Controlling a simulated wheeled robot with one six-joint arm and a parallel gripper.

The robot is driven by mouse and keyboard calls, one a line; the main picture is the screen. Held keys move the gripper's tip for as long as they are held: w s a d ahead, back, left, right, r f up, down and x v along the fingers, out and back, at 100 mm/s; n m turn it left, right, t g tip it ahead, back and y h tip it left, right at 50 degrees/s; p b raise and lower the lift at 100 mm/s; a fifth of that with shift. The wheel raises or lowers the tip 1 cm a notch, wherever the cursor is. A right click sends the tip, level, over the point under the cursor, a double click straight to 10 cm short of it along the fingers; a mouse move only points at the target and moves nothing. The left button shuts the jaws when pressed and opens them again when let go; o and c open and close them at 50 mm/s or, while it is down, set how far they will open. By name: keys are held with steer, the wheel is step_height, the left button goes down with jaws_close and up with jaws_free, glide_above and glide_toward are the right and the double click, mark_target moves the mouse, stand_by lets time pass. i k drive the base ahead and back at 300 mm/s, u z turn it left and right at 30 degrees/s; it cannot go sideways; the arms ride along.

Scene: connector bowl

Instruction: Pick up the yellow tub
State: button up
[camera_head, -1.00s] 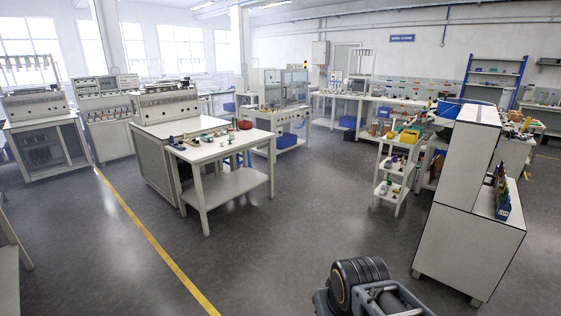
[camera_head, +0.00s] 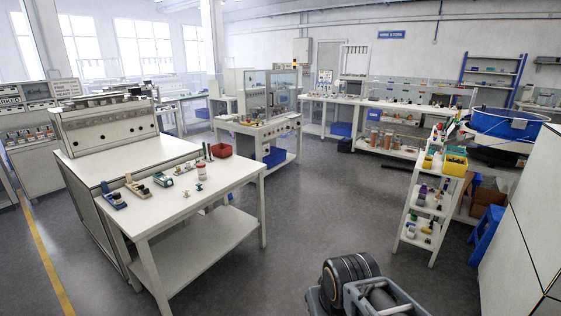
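A yellow tub (camera_head: 455,163) stands on the top of a white shelf cart (camera_head: 411,213) at the right. It seems to have small dark things in it, too small to make out. A smaller yellow item (camera_head: 428,161) stands to its left on the same top. Part of my own arm shows at the bottom centre, well short of the cart. My gripper is not in view.
A white table (camera_head: 218,181) with small parts and a red bowl (camera_head: 220,150) stands at the left. A tall white cabinet (camera_head: 525,235) fills the right edge. A blue stool (camera_head: 486,236) stands between cart and cabinet. Open grey floor (camera_head: 330,210) lies between table and cart.

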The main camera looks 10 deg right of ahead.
mark_target(427, 163)
steer(key=z, duration=0.4)
steer(key=i, duration=2.7)
steer(key=z, duration=1.05)
steer(key=i, duration=1.85)
steer(key=z, duration=0.45)
